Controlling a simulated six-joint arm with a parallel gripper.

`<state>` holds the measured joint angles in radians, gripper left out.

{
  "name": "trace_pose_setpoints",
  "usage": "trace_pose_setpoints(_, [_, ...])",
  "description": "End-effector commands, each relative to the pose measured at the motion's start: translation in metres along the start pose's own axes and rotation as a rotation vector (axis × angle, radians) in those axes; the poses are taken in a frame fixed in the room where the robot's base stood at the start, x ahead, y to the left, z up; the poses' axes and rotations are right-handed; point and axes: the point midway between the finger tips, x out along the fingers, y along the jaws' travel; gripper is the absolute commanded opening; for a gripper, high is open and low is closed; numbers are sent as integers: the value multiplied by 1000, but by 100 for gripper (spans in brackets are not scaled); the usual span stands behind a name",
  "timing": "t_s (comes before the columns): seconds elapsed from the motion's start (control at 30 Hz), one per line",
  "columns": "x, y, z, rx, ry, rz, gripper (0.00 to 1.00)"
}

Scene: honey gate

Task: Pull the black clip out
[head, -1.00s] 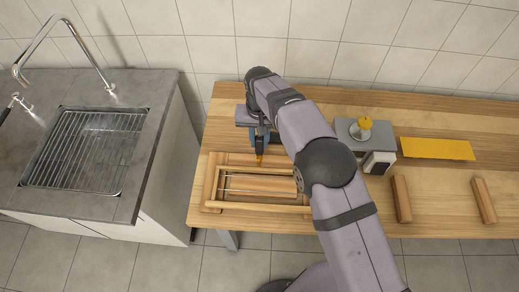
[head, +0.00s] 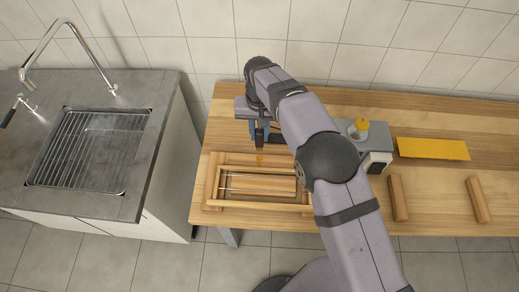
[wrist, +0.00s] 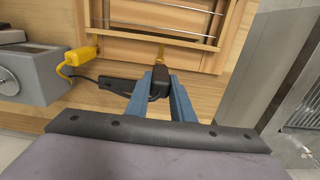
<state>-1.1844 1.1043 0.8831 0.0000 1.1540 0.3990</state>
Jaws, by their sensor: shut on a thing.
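The black clip (wrist: 160,84) is held between the blue fingers of my gripper (wrist: 162,90). In the head view, the clip (head: 261,138) hangs at the fingertips, just behind the wooden frame (head: 210,190). A small yellow tab (head: 259,161) sits at the frame's back bar. In the head view a small gap shows between clip and tab; in the wrist view they overlap, so contact there is unclear. My arm hides part of the frame's right side.
A grey box (wrist: 30,75) with a yellow plug (wrist: 78,58) and black cable stands beside the frame. A dark elongated piece (wrist: 108,84) lies near my fingers. A yellow sheet (head: 432,148) and two wooden blocks (head: 398,198) lie on the right. A sink (head: 90,150) stands left.

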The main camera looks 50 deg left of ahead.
Motion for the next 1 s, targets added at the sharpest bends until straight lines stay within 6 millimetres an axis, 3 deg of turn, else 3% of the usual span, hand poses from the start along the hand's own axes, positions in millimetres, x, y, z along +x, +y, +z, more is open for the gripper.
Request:
trace_pose_setpoints(0.7, [-35,0,0,0,1,0,0])
trace_pose_setpoints(1.0, [-40,0,0,0,0,0,0])
